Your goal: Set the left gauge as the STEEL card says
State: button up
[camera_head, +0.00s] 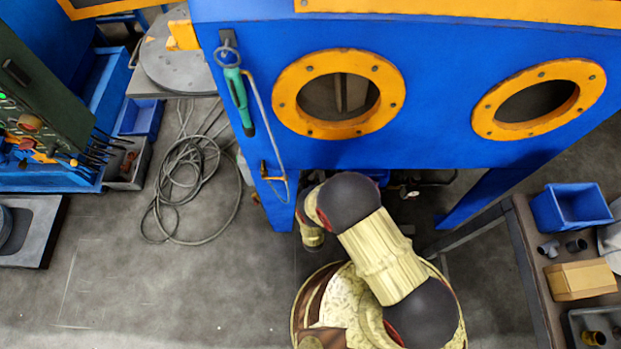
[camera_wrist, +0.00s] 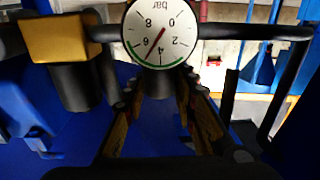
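A round white gauge (camera_wrist: 158,33) marked "bar" shows upside down at the top of the wrist view. Its red needle seems to lie between 4 and 6, and a green arc runs along its lower edge. A dark stem is below the dial. My gripper (camera_wrist: 160,98) has its two fingers apart, one on each side of that stem; I cannot tell whether they touch it. In the head view my arm reaches under the blue cabinet (camera_head: 420,135), which hides the gripper and gauge. I see no STEEL card. I cannot tell whether this is the left gauge.
A yellow block on a black cylinder (camera_wrist: 68,38) stands close left in the wrist view. Black pipes flank the gauge. In the head view, a hose coil (camera_head: 190,175) lies on the floor left, and a bench with a blue bin (camera_head: 570,208) stands right.

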jog(key=o, duration=0.4)
jog(key=s, duration=1.2)
dwell(0.5)
